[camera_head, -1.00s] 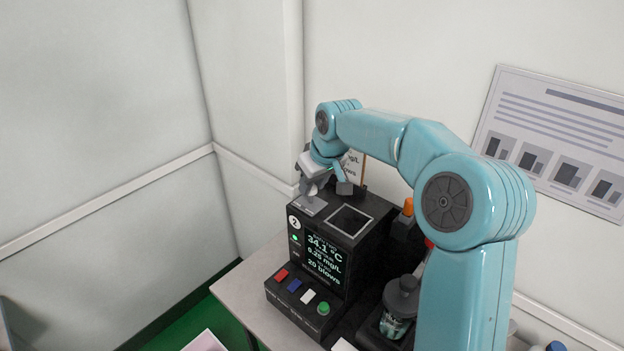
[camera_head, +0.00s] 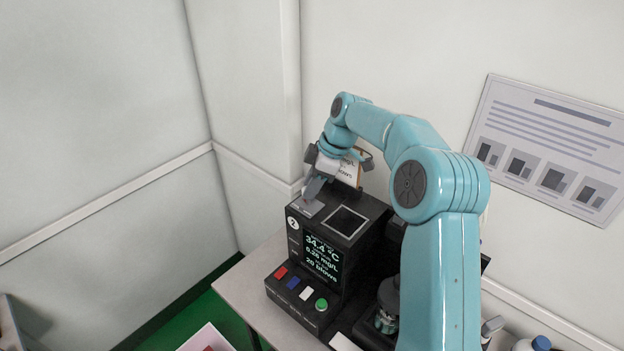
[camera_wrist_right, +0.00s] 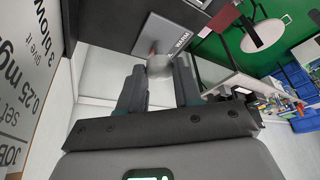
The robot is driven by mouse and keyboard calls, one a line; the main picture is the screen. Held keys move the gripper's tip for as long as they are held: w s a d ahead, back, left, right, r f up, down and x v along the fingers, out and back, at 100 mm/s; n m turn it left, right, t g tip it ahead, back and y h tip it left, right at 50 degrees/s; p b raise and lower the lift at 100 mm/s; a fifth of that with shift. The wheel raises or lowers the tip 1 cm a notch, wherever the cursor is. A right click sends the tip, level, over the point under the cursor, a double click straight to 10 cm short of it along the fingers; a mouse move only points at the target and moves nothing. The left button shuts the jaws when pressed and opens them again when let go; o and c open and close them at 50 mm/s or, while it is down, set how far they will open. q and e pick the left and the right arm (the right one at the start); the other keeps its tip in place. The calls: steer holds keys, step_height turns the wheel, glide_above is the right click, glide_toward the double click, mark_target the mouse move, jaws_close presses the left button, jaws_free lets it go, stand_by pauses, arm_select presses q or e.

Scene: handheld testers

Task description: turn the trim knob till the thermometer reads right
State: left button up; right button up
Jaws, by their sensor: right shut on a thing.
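The black tester (camera_head: 325,315) stands on a grey table. Its screen (camera_head: 323,258) reads 34.4 °C, with 0.25 mg/L and 20 blows below. My right gripper (camera_wrist_right: 160,75) is shut on the knob, one finger on each side. In the head view the right gripper (camera_head: 312,190) reaches down to the top left of the tester. My left gripper is in neither view.
A white job card (camera_head: 349,172) stands behind the tester; the right wrist view shows "set 0.25 mg" on it. A square-framed opening (camera_head: 347,222) is in the tester's top. Red, blue, white and green buttons (camera_head: 321,304) line its front.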

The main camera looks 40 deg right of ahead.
steer(key=shift+n+g+p, duration=0.4)
steer(key=shift+n+p, duration=0.2)
steer(key=shift+n, duration=0.4)
steer(key=shift+d, duration=0.1)
steer(key=o, duration=1)
steer(key=shift+y, duration=0.3)
steer(key=shift+o, duration=0.2)
steer(key=shift+d+r, duration=0.1)
steer(key=shift+r, duration=0.25)
steer(key=p+v, duration=0.1)
steer(key=v, duration=1)
